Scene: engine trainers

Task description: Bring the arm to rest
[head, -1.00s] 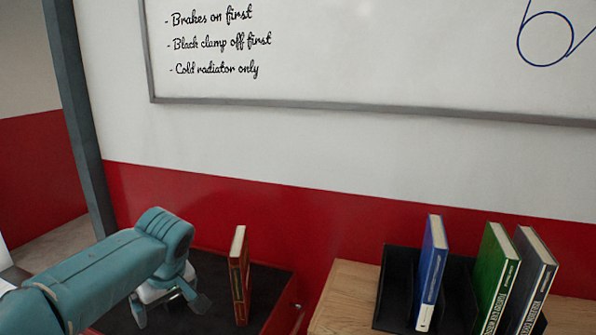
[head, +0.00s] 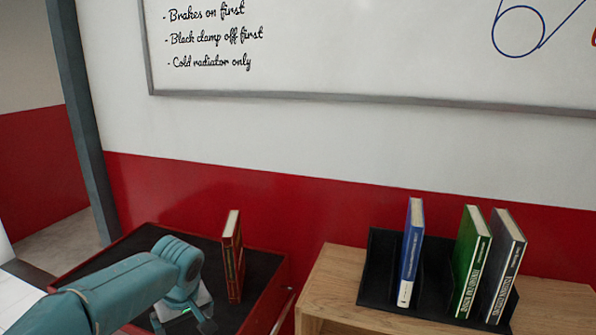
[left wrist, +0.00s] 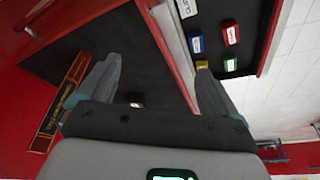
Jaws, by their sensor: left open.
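My left gripper (head: 183,320) hangs over the black top of a red cart, left of and nearer than a brown-red book (head: 232,258). The book stands upright on the cart top, apart from the gripper. In the left wrist view the gripper (left wrist: 155,88) is open, its two grey fingers spread with nothing between them. The book's gold-lettered spine (left wrist: 60,105) shows left of the fingers there. My right gripper is in neither view.
A wooden cabinet (head: 325,285) at right carries a black book rack (head: 375,270) with blue (head: 411,255), green (head: 472,262) and dark grey (head: 505,268) books. The red cart (head: 110,255) is mostly clear. The wrist view shows small coloured blocks (left wrist: 230,33) on another dark surface.

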